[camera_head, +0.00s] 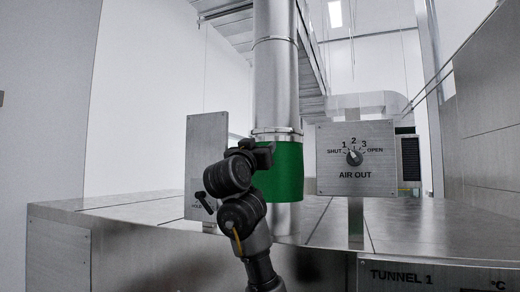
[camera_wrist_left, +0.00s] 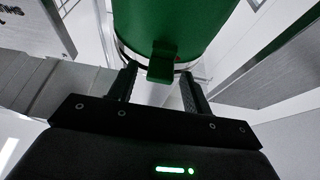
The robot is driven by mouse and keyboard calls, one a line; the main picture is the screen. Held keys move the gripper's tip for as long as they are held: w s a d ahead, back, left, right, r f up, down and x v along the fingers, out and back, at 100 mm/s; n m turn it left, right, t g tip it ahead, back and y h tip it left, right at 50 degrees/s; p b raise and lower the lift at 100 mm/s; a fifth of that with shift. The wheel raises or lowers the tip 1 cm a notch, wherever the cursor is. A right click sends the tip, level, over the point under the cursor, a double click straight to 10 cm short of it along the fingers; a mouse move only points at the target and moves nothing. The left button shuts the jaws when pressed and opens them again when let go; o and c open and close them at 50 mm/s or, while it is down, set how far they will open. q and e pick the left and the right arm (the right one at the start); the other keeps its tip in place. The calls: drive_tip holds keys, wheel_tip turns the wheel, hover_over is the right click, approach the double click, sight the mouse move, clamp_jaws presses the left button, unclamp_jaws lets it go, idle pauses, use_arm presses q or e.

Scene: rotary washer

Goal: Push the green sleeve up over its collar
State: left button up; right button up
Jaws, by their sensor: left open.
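The green sleeve (camera_head: 287,172) is around a vertical metal duct (camera_head: 275,85), with its top edge just below the metal collar (camera_head: 277,133). The duct shows bare below the sleeve. My left gripper (camera_head: 262,153) is in front of the sleeve's upper left part and hides some of it. In the left wrist view the sleeve (camera_wrist_left: 172,22) fills the top, and a green tab (camera_wrist_left: 162,62) sticks out from its edge. The tab lies between the fingertips of my open left gripper (camera_wrist_left: 160,82). I cannot tell whether either finger touches it. My right gripper is not in view.
An "AIR OUT" dial panel (camera_head: 355,172) stands right of the sleeve. A narrow metal panel (camera_head: 206,150) with a black lever (camera_head: 205,201) stands to the left. The metal machine top (camera_head: 125,213) spreads around the duct, with a "TUNNEL 1" panel (camera_head: 400,277) at the front right.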

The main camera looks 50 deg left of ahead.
use_arm(q)
drive_tip(key=b+v, duration=0.6)
drive_tip(key=v, duration=0.4)
drive_tip(key=shift+s+d, duration=0.25)
drive_tip(key=shift+s, duration=0.1)
drive_tip(key=shift+f, duration=0.15)
